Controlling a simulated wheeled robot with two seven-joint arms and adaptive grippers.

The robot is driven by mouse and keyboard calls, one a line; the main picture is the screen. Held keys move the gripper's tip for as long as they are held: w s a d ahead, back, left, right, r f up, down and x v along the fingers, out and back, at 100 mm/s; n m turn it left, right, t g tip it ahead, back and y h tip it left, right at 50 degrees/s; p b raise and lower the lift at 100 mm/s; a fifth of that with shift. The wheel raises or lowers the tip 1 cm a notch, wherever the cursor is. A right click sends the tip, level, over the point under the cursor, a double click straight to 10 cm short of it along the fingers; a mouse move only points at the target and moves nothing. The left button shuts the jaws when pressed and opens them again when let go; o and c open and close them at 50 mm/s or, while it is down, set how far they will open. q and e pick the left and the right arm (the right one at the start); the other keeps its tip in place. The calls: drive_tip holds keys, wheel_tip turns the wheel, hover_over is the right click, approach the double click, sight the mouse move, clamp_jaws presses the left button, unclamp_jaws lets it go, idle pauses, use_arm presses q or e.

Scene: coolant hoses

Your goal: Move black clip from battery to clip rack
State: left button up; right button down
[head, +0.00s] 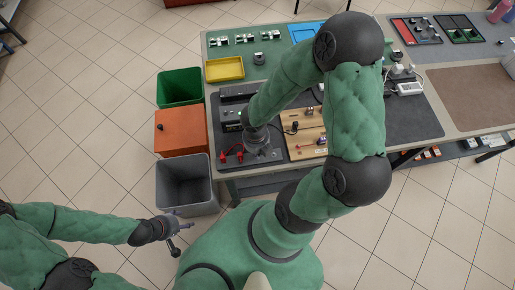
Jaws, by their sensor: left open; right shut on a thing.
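My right gripper (258,150) points down over the near part of the dark mat (284,157) on the workbench. It is shut on what I take to be the black clip, but the wrist hides the clip from above. Two small red pieces (231,156) lie just left of this gripper; they look like clips or leads. A dark unit with a small green light (232,120) stands behind them. I cannot tell for sure which thing is the battery or the clip rack. My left gripper (178,232) is open and empty, low over the floor, away from the bench.
A green bin (180,86), an orange box (181,131) and a grey bin (187,185) stand left of the bench. A wooden board (305,138) with small parts lies right of the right gripper. A yellow tray (225,69) is behind. My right arm hides the bench's middle.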

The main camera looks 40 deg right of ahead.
drive_tip(key=shift+f, duration=0.5)
idle(0.9)
drive_tip(key=c, duration=1.1)
unclamp_jaws()
drive_tip(key=o, duration=0.3)
wheel_tip(320, 180, up, 9)
drive_tip(key=p, duration=0.8)
drive_tip(key=shift+w+a+r+p, duration=0.1)
drive_tip(key=shift+p, duration=0.3)
